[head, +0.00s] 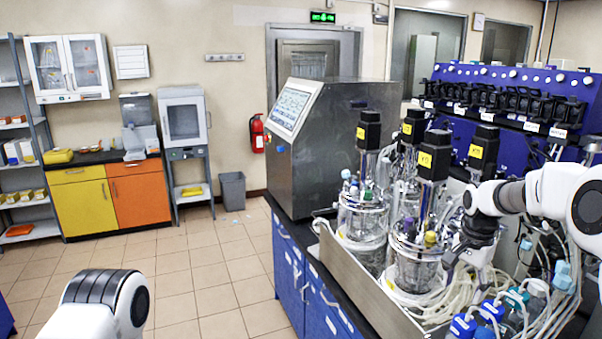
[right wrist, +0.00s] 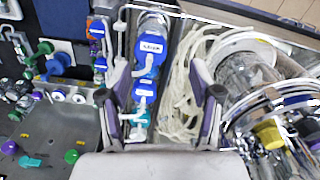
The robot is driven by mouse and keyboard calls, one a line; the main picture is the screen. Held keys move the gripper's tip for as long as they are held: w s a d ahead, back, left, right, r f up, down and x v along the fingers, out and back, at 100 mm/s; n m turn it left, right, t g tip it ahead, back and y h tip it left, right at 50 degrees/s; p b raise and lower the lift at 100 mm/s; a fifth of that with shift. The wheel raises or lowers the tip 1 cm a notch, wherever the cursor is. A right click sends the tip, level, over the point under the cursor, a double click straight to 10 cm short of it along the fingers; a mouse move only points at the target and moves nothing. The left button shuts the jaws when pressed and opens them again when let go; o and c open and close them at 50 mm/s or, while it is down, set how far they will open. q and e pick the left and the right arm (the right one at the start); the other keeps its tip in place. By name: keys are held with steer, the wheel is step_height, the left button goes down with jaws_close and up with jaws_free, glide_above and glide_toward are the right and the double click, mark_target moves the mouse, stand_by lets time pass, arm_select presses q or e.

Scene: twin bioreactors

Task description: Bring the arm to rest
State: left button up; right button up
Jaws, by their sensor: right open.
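My right arm (head: 540,195) reaches in from the right of the head view, a white arm with dark joints. My right gripper (head: 462,268) is over the bench beside the front glass vessel (head: 415,265). In the right wrist view my right gripper (right wrist: 163,112) has its two fingers spread apart with nothing held between them. Blue-capped bottles (right wrist: 146,90) and pale coiled tubing (right wrist: 190,90) lie beyond and below the fingers. Of my left arm, only a white rounded link (head: 95,300) shows at the lower left of the head view; its gripper is out of the frame.
Several glass vessels with black motors (head: 434,155) crowd the bench tray. A steel console (head: 320,140) and a blue pump rack (head: 505,95) stand behind. Loose tubing (head: 440,308) runs around the vessels. The tiled floor (head: 215,275) at left is mostly clear.

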steer(key=s+a+f+n, duration=0.35)
steer(key=s+f, duration=0.45)
steer(key=f, duration=0.5)
steer(key=s+a+f+n, duration=0.2)
steer(key=s+a+f, duration=0.2)
steer(key=s+f, duration=0.7)
steer(key=s+a+f+n, duration=0.15)
steer(key=s+f, duration=0.25)
steer(key=s, duration=0.6)
steer(key=s+a+f+n, duration=0.1)
steer(key=s+f+n, duration=0.25)
steer(key=s, duration=0.65)
step_height(320, 180, down, 16)
steer(key=b, duration=1.6)
steer(key=shift+s+a+r, duration=0.15)
steer(key=shift+a, duration=0.05)
